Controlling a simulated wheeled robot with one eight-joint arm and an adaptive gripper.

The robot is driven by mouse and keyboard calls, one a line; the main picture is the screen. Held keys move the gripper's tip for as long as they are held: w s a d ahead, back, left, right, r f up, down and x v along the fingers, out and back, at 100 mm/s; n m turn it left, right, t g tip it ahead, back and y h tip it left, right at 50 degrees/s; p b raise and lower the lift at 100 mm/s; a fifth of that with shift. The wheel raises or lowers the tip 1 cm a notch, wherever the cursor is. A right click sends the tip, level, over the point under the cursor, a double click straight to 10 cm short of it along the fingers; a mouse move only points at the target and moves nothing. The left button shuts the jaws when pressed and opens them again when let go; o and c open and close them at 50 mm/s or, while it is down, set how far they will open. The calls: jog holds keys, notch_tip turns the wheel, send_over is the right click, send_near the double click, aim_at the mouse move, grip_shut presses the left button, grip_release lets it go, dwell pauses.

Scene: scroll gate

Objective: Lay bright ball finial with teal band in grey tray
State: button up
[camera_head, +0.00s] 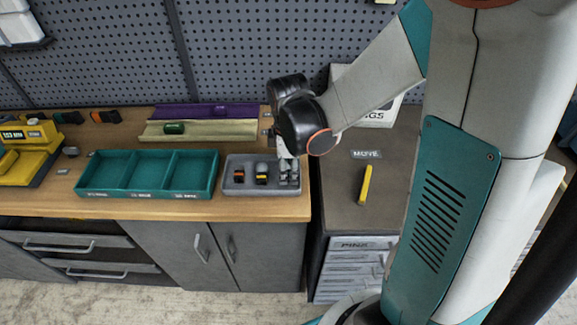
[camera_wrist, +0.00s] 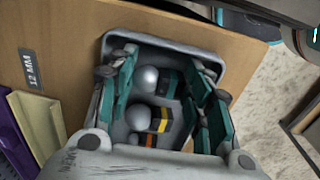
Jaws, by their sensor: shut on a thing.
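The grey tray (camera_head: 230,188) sits at the right end of the wooden bench. In the wrist view its wall (camera_wrist: 200,50) frames my fingers. The ball finial with the teal band (camera_wrist: 147,78) has a bright silver ball and a dark body. It lies between my teal fingers, inside the tray's outline; whether it touches the floor is unclear. My gripper (camera_wrist: 166,72) is shut on it. In the head view my gripper (camera_head: 289,178) points down over the tray's right end and hides the finial.
A yellow-banded finial (camera_wrist: 160,120) and an orange-banded finial (camera_head: 239,176) are also in the tray, close beside my fingers. A teal three-part bin (camera_head: 150,193) stands to the left. Purple (camera_head: 190,111) and cream (camera_head: 225,130) channels lie behind. A grey cabinet (camera_head: 340,205) stands right.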

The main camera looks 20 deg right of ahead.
jog(key=shift+f+b, duration=0.3)
jog(key=o, duration=1.3)
jog(key=shift+r, duration=0.15)
jog(key=r, duration=0.7)
jog(key=s+r, duration=0.1)
jog(key=r, duration=0.3)
jog(key=shift+a+r, duration=0.15)
jog(key=shift+r, duration=0.2)
